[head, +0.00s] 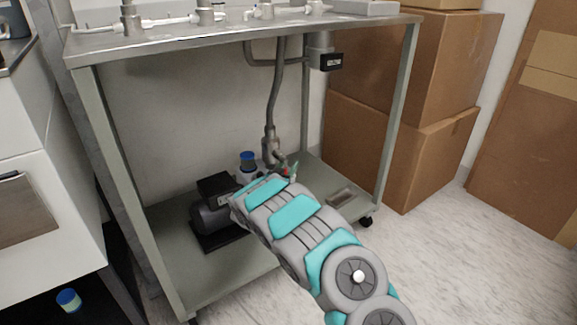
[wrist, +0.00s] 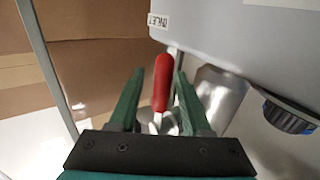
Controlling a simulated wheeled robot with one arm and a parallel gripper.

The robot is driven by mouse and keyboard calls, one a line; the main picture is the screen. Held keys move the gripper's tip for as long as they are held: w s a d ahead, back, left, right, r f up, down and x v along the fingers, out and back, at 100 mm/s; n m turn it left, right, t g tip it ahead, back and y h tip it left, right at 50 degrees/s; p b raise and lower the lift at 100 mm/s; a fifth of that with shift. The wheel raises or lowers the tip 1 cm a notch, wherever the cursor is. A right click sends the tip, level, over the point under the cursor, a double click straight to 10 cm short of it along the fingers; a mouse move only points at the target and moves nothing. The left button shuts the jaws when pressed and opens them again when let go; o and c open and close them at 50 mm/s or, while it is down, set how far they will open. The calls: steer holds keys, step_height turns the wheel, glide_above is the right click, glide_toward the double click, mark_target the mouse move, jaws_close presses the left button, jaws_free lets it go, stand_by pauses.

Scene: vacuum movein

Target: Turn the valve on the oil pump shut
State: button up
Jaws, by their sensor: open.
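The oil pump (head: 210,220) stands on the cart's lower shelf, with a dark motor and a blue cap. Its valve has a red lever handle (wrist: 162,82). In the wrist view the handle lies between the two green fingers of my open gripper (wrist: 158,76), close to the right finger. I cannot tell whether it touches. In the head view my arm hides much of the pump, and only a bit of red (head: 285,171) shows by the gripper tip. The grey pump body (wrist: 235,35) with a small label fills the wrist view's upper right.
The cart's steel top (head: 230,28) is above, with green-grey legs at its sides. A grey hose (head: 274,95) drops to the pump. Cardboard boxes (head: 405,160) stand at right, a white cabinet (head: 45,175) at left. The floor at front right is clear.

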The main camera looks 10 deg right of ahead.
steer(key=shift+c, duration=0.3)
jaws_close()
stand_by(1.0)
